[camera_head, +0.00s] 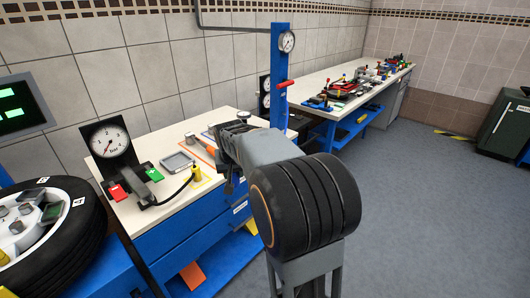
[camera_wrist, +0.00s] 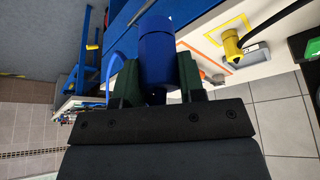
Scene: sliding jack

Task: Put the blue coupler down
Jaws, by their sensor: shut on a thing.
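The blue coupler (camera_wrist: 157,45) shows in the wrist view as a blue cylinder between the two dark green fingers of my gripper (camera_wrist: 157,72). The fingers are shut on it. Its far end points toward the blue drawer front and the edge of the white bench top. In the head view my gripper (camera_head: 230,184) is beside the near right part of the white workbench (camera_head: 178,216). My arm and wrist hide the blue coupler there.
A yellow coupler (camera_head: 195,173) with a black hose stands in a yellow outline on the bench. An orange outline (camera_head: 199,153), a grey tray (camera_head: 177,161) and a pressure gauge (camera_head: 110,141) are nearby. A blue post (camera_head: 280,75) rises behind my arm.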

